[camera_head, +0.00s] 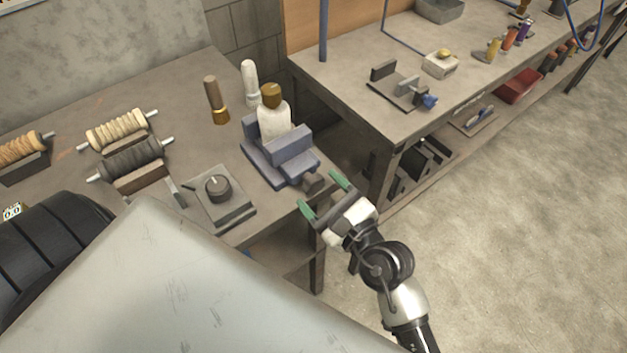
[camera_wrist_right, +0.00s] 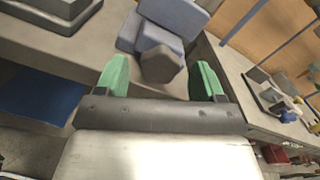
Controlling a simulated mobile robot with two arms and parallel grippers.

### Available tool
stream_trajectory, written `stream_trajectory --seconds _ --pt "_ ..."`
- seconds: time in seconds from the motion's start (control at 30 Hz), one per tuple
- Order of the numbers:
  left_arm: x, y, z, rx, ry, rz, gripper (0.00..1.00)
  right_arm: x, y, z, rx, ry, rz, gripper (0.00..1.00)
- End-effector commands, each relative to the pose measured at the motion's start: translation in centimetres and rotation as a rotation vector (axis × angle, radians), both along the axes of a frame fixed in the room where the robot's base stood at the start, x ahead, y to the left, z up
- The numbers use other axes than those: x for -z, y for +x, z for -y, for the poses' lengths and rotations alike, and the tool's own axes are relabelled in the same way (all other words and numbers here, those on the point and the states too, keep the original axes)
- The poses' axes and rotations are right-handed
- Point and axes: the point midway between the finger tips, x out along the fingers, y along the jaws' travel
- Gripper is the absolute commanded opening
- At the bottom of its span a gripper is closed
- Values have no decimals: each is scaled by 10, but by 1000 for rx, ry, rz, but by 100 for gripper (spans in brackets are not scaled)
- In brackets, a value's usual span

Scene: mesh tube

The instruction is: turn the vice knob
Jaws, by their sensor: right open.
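The blue-grey vice (camera_head: 283,158) stands near the front right corner of the workbench and holds a white bottle-like piece with a brown top (camera_head: 273,118) between its jaws. Its dark grey knob (camera_head: 313,182) sticks out toward the bench edge. My right gripper (camera_head: 326,197), with green fingertips, is open just in front of the knob. In the right wrist view the knob (camera_wrist_right: 160,64) lies between and just beyond the two green fingertips (camera_wrist_right: 157,78), with no clear contact. My left gripper does not show.
A grey box with a round dial (camera_head: 217,188) sits left of the vice. Wound spools (camera_head: 130,158) and a wooden-handled tool (camera_head: 216,100) are on the same bench. A second bench (camera_head: 345,75) stands to the right, with a gap of floor between.

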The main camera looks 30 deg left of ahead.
Motion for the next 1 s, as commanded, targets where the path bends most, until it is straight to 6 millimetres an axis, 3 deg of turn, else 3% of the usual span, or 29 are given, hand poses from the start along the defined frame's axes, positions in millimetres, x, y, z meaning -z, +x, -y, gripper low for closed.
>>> stream_trajectory --seconds 0.2,0.53,0.87,1.0 --pt "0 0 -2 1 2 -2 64 0 9 -21 1 0 0 69" --pt "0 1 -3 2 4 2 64 0 11 -24 1 0 -1 69" --pt "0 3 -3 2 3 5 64 0 11 -24 1 0 -1 20" --pt "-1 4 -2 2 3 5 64 0 11 -24 1 2 -7 19"
